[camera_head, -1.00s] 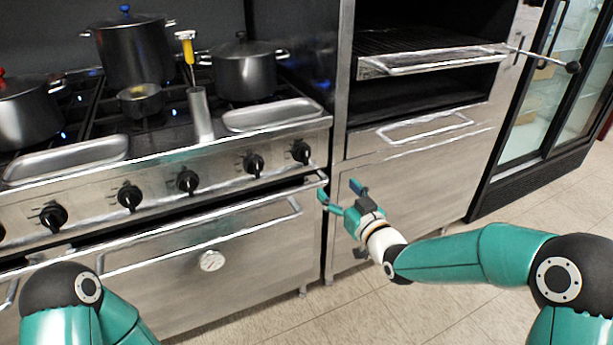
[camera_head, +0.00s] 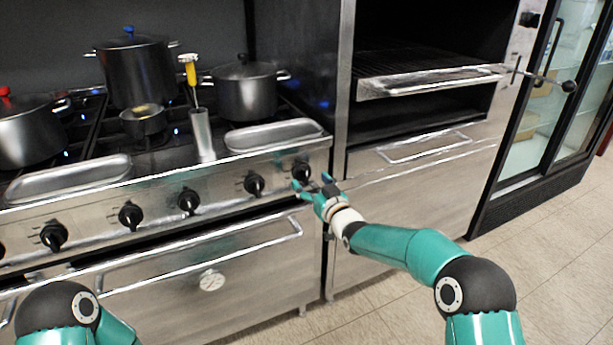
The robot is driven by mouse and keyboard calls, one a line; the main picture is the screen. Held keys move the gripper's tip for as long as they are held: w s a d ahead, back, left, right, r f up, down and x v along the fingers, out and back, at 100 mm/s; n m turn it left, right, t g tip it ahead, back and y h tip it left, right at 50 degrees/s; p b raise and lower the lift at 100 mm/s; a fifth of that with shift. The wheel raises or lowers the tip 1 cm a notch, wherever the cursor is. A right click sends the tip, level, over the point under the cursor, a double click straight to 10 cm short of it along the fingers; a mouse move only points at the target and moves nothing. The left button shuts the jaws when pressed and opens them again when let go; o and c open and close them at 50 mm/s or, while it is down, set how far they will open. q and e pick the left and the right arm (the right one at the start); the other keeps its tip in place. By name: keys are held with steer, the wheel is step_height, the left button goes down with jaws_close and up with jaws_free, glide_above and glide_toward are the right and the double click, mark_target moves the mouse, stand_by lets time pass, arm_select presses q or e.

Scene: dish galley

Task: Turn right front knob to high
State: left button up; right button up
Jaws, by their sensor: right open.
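The stove's front panel (camera_head: 222,186) carries a row of black knobs. The rightmost knob (camera_head: 302,170) is at the panel's right end, below the right spoon tray. My right gripper (camera_head: 312,182) is open, its fingertips just below and in front of this knob. The fingers overlap the knob's lower edge in the picture; I cannot tell whether they touch it. The knob's pointer direction is too small to read. Only a part of my left arm shows at the lower left; its gripper is out of view.
The oven door handle (camera_head: 200,255) runs below the knobs. Pots, including a lidded one (camera_head: 245,92), and a tall metal cup (camera_head: 202,135) stand on the stove. To the right is a broiler with a pulled-out rack (camera_head: 430,82). The tiled floor (camera_head: 400,310) is clear.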

mark_target(307, 177)
steer(key=shift+x, duration=1.7)
steer(key=shift+c, duration=0.3)
steer(key=c, duration=1.1)
